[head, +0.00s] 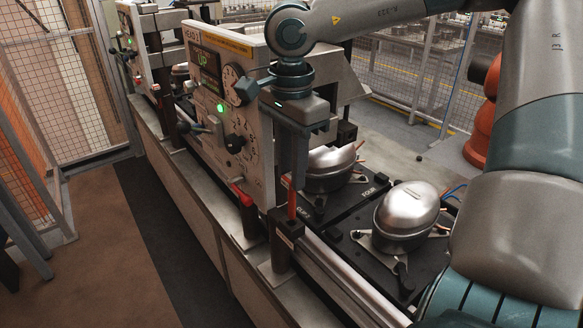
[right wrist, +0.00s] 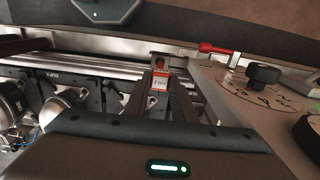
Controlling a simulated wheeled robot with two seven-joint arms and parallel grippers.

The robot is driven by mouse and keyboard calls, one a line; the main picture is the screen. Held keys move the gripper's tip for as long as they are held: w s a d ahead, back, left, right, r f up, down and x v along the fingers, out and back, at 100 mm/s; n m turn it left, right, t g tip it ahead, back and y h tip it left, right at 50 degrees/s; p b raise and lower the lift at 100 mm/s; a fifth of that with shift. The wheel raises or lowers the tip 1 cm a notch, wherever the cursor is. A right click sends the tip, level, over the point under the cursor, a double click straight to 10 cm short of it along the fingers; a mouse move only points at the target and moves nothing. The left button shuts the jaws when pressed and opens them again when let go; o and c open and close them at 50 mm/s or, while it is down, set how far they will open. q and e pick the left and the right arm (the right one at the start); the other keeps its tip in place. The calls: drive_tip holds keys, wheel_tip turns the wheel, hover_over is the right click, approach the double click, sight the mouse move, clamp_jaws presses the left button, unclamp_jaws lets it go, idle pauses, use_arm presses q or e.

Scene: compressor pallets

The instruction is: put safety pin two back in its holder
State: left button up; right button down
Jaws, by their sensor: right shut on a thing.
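My right gripper (head: 291,183) points down beside the right edge of the control panel, shut on a red safety pin (head: 292,205). The pin's red shaft shows below the fingertips, above a dark post at the rail. In the right wrist view, the pin's red and white labelled part (right wrist: 160,83) sits between the fingers, and its digit looks like a 2. A grey block with a dark hole (right wrist: 160,62) shows just beyond it; I cannot tell whether the pin touches it. My left gripper is not in view.
Another red pin or handle (head: 242,194) lies at the panel's lower edge. The control panel (head: 222,100), with dial and knobs, stands close left of the gripper. Metal compressors (head: 405,215) sit on black pallets at right. The floor walkway (head: 120,250) at left is clear.

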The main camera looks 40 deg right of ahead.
use_arm(q)
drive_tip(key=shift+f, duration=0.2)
drive_tip(key=shift+b, duration=0.3)
use_arm(e)
drive_tip(key=shift+d, duration=0.1)
drive_tip(key=shift+d+f, duration=0.15)
drive_tip(key=shift+d, duration=0.1)
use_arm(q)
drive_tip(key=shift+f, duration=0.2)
